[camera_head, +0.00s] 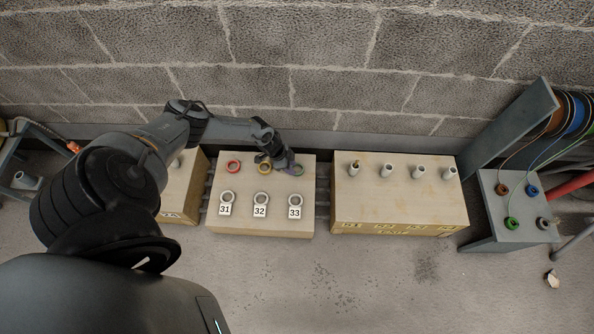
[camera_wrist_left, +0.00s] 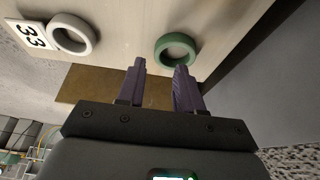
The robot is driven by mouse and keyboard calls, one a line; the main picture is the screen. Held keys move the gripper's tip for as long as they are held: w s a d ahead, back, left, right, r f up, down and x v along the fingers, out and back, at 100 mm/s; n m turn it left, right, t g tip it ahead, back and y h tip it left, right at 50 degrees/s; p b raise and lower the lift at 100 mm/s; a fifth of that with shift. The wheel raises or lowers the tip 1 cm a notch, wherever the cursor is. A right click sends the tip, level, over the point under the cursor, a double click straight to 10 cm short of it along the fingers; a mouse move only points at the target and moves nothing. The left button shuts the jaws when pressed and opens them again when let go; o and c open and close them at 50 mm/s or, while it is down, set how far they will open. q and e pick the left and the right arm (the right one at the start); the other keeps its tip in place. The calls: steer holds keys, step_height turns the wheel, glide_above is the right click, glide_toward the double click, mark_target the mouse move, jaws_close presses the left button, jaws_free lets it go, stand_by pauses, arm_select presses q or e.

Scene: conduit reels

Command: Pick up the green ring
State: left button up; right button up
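The green ring (camera_wrist_left: 178,47) lies flat on a pale wooden block (camera_wrist_left: 225,20), just beyond my left gripper's fingertips in the left wrist view. In the head view the green ring (camera_head: 297,170) shows only partly, beside my left gripper (camera_head: 286,165). My left gripper (camera_wrist_left: 160,66) is open, with its two purple fingers apart and nothing seen between them. The ring sits ahead of the gap, nearer the right finger. My right gripper is not in view.
A red ring (camera_head: 233,166) and a yellow ring (camera_head: 264,167) lie on the same block. White rings with tags 31, 32 and 33 (camera_head: 295,199) lie in front. A block with several pegs (camera_head: 400,210) stands right. A grey reel stand (camera_head: 515,215) is at far right.

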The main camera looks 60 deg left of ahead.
arm_select(q)
steer(key=shift+w+d+f+b, duration=0.2)
steer(key=shift+w+f+b, duration=0.05)
steer(key=shift+f+b, duration=0.3)
steer(key=b+x, duration=0.3)
steer(key=shift+f, duration=0.25)
steer(key=shift+w+d+f+b, duration=0.1)
steer(key=shift+d+f+b, duration=0.05)
steer(key=shift+b, duration=0.15)
steer(key=c, duration=0.5)
jaws_close()
